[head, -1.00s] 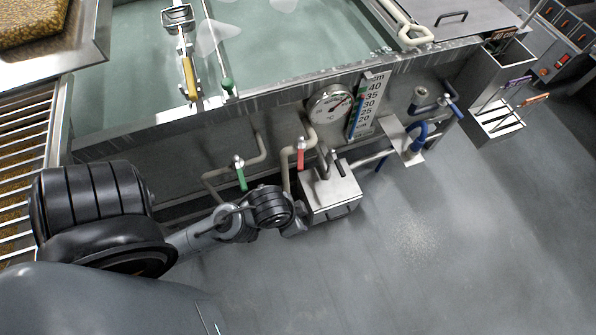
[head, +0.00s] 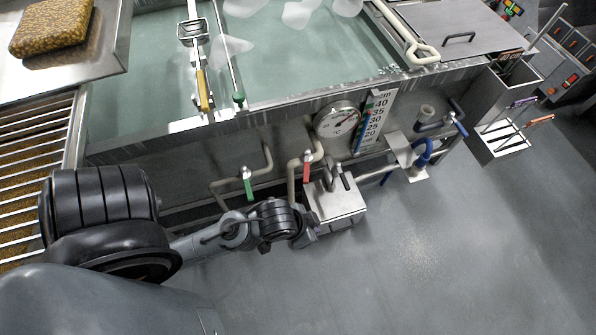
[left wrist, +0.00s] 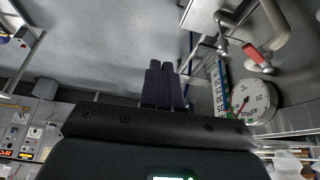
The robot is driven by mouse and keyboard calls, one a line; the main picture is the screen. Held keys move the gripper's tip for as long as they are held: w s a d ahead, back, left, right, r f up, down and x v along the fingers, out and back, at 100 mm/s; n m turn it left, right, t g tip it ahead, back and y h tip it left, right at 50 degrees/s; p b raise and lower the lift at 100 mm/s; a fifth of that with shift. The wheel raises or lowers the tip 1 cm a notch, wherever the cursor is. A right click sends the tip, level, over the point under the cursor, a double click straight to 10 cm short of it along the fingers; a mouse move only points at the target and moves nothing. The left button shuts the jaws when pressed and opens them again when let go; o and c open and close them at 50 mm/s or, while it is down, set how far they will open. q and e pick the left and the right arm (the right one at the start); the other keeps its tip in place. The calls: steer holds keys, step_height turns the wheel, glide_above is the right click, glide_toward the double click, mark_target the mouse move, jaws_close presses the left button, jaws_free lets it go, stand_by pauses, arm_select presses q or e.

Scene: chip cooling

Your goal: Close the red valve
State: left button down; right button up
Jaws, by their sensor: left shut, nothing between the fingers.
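The red valve has a red lever handle (head: 306,172) that hangs downward on a beige pipe on the tank's front wall. In the left wrist view the red handle (left wrist: 257,55) is at the upper right, beside the round dial. My left gripper (head: 312,236) is below the red handle, near the front of a steel box, and apart from the handle. In the left wrist view my left gripper (left wrist: 164,72) has its dark fingers together, with nothing between them. My right gripper is not in view.
A green-handled valve (head: 248,188) is left of the red one. A round gauge (head: 337,120) and level scale (head: 374,122) are to the right. The steel box (head: 336,203) stands close to my left gripper. Blue pipes (head: 423,153) are farther right. The grey floor (head: 430,260) is clear.

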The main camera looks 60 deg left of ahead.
mark_target(306, 173)
arm_select(q)
steer(key=a+f+m+h+p, duration=0.35)
steer(key=a+f, duration=0.25)
steer(key=f, duration=0.5)
steer(key=w+a+r+m+g+y+p, duration=0.15)
steer(key=a+r, duration=0.25)
steer(key=a, duration=0.7)
steer(key=w+a+r+p, duration=0.1)
steer(key=a+r+p, duration=0.2)
steer(key=a, duration=0.8)
steer(key=w+d+f+b, duration=0.1)
steer(key=w+d+f, duration=0.3)
steer(key=f, duration=0.5)
steer(key=shift+w, duration=1.05)
steer(key=shift+r, duration=0.1)
